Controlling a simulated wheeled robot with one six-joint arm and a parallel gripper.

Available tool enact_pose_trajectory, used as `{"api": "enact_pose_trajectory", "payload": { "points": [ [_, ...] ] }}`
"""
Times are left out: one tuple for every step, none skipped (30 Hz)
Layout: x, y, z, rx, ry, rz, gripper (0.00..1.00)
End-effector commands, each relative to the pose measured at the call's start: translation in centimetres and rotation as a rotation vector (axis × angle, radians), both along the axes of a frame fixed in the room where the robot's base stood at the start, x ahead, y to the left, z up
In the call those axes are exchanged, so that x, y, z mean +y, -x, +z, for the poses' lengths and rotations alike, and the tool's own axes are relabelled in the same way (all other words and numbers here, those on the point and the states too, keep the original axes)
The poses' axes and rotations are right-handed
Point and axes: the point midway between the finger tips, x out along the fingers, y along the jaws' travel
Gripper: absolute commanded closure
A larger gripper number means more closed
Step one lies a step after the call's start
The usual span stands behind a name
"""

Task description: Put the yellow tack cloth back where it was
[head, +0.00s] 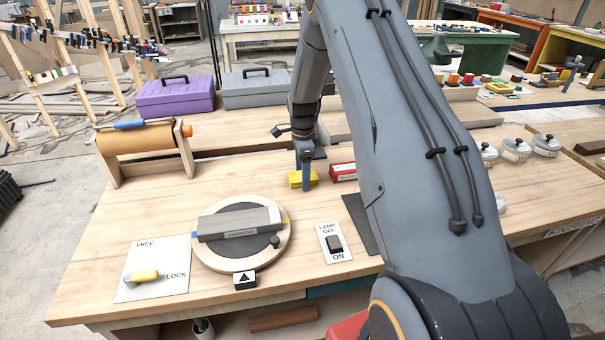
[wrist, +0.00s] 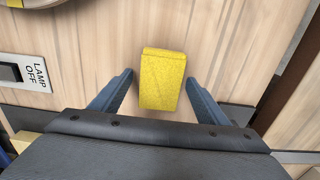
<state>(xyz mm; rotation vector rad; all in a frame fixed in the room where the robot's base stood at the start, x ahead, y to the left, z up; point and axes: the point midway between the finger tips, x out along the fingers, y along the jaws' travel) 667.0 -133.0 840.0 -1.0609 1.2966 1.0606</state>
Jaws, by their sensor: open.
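The yellow tack cloth (head: 302,179) is a small folded block lying on the wooden workbench (head: 120,235), left of a red box. In the wrist view the yellow tack cloth (wrist: 162,78) lies between and slightly beyond my open fingers, with bare wood showing on both sides of it. My gripper (head: 306,180) points down at the cloth in the head view, and its open fingertips (wrist: 158,75) show on either side of the cloth in the wrist view. Whether the cloth touches the bench fully is hard to see behind the finger.
A red box (head: 343,172) stands close right of the cloth. A round turntable (head: 240,258) bears a grey block (head: 238,224). A lamp switch (head: 335,244), a lock plate (head: 155,268), a brown paper roll (head: 135,138) and a purple toolbox (head: 175,95) surround it. Bench left of the cloth is clear.

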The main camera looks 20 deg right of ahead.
Motion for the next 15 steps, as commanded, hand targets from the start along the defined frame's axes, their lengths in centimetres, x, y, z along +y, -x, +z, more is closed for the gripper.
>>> {"api": "enact_pose_trajectory", "payload": {
  "points": [
    [0.0,0.0,0.2,-0.001,0.0,0.0,0.31],
    [0.0,0.0,0.4,-0.001,0.0,0.0,0.31],
    [0.0,-0.1,0.6,-0.002,0.0,0.0,0.31],
    [0.0,-0.1,0.9,-0.003,0.001,0.0,0.31],
    [0.0,-0.2,1.2,-0.004,0.001,0.0,0.31],
    [0.0,-0.1,1.7,-0.003,0.001,0.0,0.31],
    [0.0,-0.1,2.1,-0.003,0.001,0.0,0.31],
    [0.0,-0.2,2.6,-0.005,0.001,0.0,0.31],
    [0.0,-0.2,3.4,-0.005,0.001,0.0,0.31],
    [0.0,-0.2,4.0,-0.005,0.001,0.0,0.31],
    [0.0,-0.2,4.6,-0.006,0.001,0.0,0.31],
    [0.0,-0.2,5.4,-0.006,0.001,0.0,0.31],
    [0.0,-0.2,6.0,-0.005,0.001,0.0,0.31],
    [0.0,-0.2,6.6,-0.006,0.001,0.0,0.31],
    [0.0,-0.1,7.4,-0.004,0.001,0.0,0.31]
  ]
}}
